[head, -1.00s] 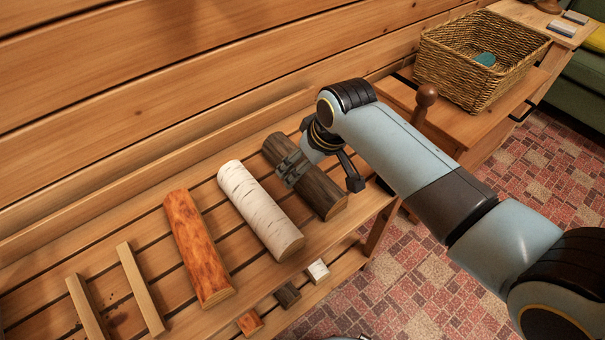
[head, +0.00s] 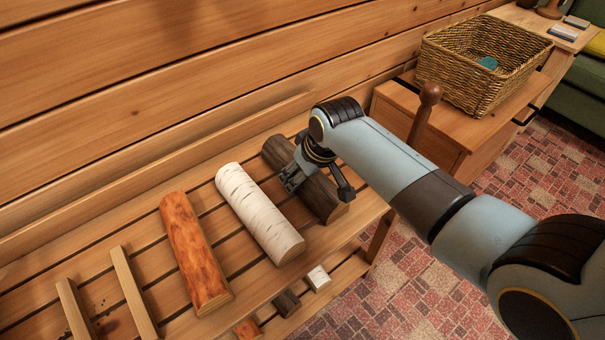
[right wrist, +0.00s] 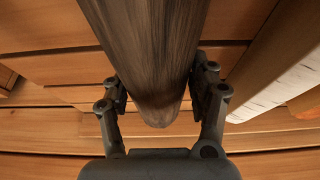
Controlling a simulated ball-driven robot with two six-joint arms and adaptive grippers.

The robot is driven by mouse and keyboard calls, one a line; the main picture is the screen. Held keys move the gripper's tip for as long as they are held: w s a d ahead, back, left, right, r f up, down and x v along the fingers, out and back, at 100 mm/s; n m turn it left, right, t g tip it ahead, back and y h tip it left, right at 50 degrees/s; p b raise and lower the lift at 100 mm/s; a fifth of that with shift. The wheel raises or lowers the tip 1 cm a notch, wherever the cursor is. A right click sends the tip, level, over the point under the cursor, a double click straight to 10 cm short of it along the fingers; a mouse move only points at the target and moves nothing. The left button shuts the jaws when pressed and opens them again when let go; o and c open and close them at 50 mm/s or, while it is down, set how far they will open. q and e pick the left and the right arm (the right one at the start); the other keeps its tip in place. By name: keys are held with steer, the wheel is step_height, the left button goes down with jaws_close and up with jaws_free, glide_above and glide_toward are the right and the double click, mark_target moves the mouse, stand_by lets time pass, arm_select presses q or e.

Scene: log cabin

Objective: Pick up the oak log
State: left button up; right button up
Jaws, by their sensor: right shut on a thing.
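The oak log (head: 327,203), dark brown with rough bark, lies on the slatted rack (head: 245,292), rightmost in the row of logs. My right gripper (head: 318,187) is shut on its middle from above, one finger on each side. In the right wrist view the oak log (right wrist: 150,50) runs between the two fingers of the right gripper (right wrist: 162,92). I cannot tell any gap between the log and the slats. My left gripper is not in view.
A white birch log (head: 258,213) lies close to the left of the oak log, then an orange-red log (head: 195,255). Small wood samples (head: 318,278) sit on the lower shelf. A wicker basket (head: 475,70) stands on a wooden bench behind my right arm. A plank wall rises behind the rack.

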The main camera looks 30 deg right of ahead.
steer(key=c, duration=0.9)
